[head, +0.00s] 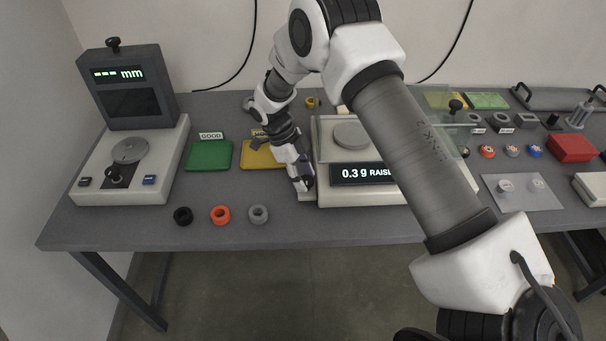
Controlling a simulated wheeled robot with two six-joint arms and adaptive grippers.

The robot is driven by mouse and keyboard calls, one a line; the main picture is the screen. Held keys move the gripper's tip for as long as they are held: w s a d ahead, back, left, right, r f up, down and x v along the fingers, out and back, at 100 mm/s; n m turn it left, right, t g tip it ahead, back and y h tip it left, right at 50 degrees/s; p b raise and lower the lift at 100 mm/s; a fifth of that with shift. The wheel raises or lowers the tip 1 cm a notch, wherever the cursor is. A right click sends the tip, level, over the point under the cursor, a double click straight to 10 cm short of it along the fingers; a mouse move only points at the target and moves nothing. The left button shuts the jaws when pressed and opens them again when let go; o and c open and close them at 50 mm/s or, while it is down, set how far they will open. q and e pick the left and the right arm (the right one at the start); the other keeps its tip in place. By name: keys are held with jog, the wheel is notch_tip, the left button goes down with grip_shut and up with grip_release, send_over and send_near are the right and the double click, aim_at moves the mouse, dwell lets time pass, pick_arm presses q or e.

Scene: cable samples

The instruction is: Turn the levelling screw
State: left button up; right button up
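The balance (325,197) is a cream box with a round grey pan (351,135) and a dark display (366,173) that reads "0.3 g RAIS…", its end covered by my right arm. My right gripper (304,183) points down at the balance's front left corner, touching or very close to it. I cannot make out the levelling screw; the fingers cover that corner. The fingers are too small and dark to tell if they are open or shut. My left gripper is not in view.
A gauge with a "--- mm" screen (118,74) stands at the left. A green mat (209,155) and a yellow mat (262,156) lie between it and the balance. Black (183,216), orange (220,215) and grey (258,214) rings lie along the front edge. A red box (572,148) is at the right.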

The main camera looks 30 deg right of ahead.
jog(key=c, duration=0.6)
jog(key=shift+n, duration=0.4)
jog(key=shift+s+a+f+n+t+h+b, duration=0.15)
jog(key=shift+n+t+h+b, duration=0.2)
jog(key=shift+n, duration=0.55)
jog(key=shift+n+t+b, duration=0.25)
jog(key=shift+n+b, duration=0.25)
jog(key=shift+n, duration=0.4)
jog(key=n+t+h+b, duration=0.1)
jog(key=n+b, duration=0.1)
jog(key=shift+s+f+n, duration=0.1)
jog(key=shift+s+n, duration=0.05)
jog(key=shift+n, duration=0.25)
jog(key=shift+s+n+b, duration=0.1)
jog(key=shift+n+b, duration=0.6)
jog(key=shift+b, duration=0.1)
jog(key=shift+t, duration=0.3)
